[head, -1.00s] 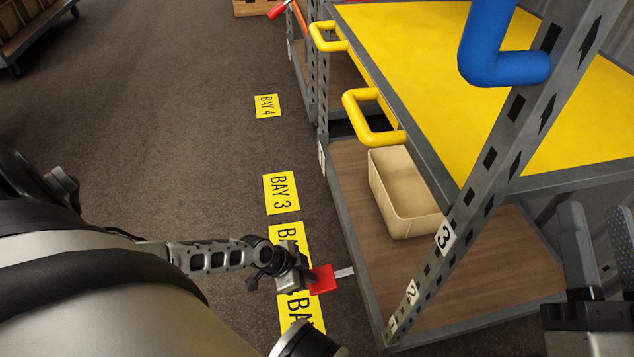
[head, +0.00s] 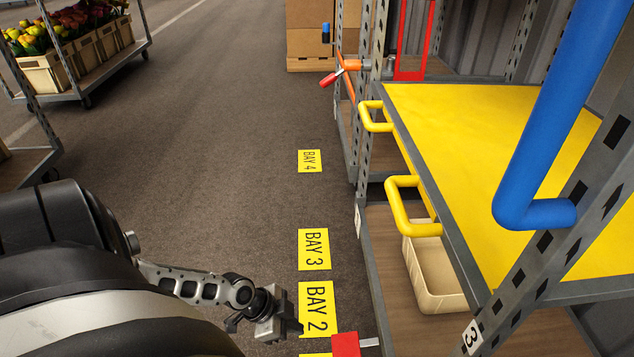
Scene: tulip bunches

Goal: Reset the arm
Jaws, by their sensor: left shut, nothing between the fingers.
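My right gripper is not in view.
A grey rack with a yellow shelf (head: 450,130), yellow handles (head: 405,205) and a blue bent bar (head: 560,110) stands at the right. A cream crate (head: 435,275) sits on its lower shelf. A tulip trolley (head: 100,75) stands at upper left. Floor between is clear.

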